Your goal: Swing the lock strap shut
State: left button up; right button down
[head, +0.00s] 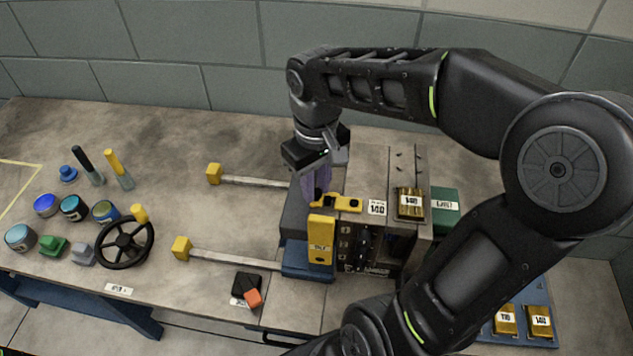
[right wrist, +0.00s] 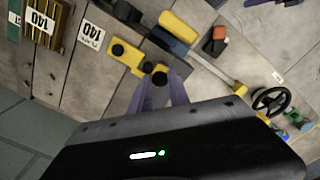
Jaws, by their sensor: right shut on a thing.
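The lock strap (head: 345,203) is a short yellow bar with dark round knobs, lying on top of the mould block near its left edge. It also shows in the right wrist view (right wrist: 126,60). My right gripper (head: 316,194) points down at the strap's left end. In the right wrist view its purple fingers (right wrist: 164,80) are shut on the dark knob (right wrist: 160,74) at that end. The mould block (head: 377,225) carries a label reading 140. The fingers partly hide the strap's end in the head view. My left gripper is not in view.
A brass piece (head: 410,203) and a green box (head: 445,208) are to the right. Two yellow-ended bars reach left. A black handwheel (head: 125,242) and several jars stand at the bench's left.

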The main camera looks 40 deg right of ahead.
jog(key=c, duration=1.2)
grip_release()
jog(key=shift+c, duration=0.2)
notch_tip(320, 180, up, 8)
jog(key=shift+f, duration=0.1)
jog(key=shift+s+a, duration=0.1)
